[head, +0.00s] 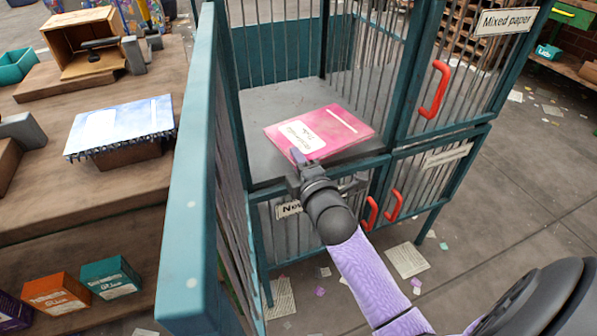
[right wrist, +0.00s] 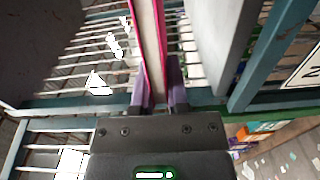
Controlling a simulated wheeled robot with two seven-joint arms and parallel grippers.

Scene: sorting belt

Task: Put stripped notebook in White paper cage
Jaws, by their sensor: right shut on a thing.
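A pink notebook (head: 318,133) with a white label is in the open upper-left cage (head: 262,103), over its grey floor. I cannot tell whether it touches the floor. My right gripper (head: 303,163) is shut on its near edge. In the right wrist view the pink notebook (right wrist: 151,45) stands edge-on between the fingers (right wrist: 157,92), with a pale strip between pink sides. A pale blue-white pad (head: 122,124) with a ragged dark near edge lies on a brown block on the left bench. No label reading white paper is legible. My left gripper is out of view.
The open teal cage door (head: 192,190) stands between bench and cage. The right cage bears a "Mixed paper" sign (head: 507,20) and red handle (head: 434,90). Lower cages have partly hidden or unreadable signs. The wooden bench (head: 60,195) holds blocks and small boxes. Paper scraps litter the floor.

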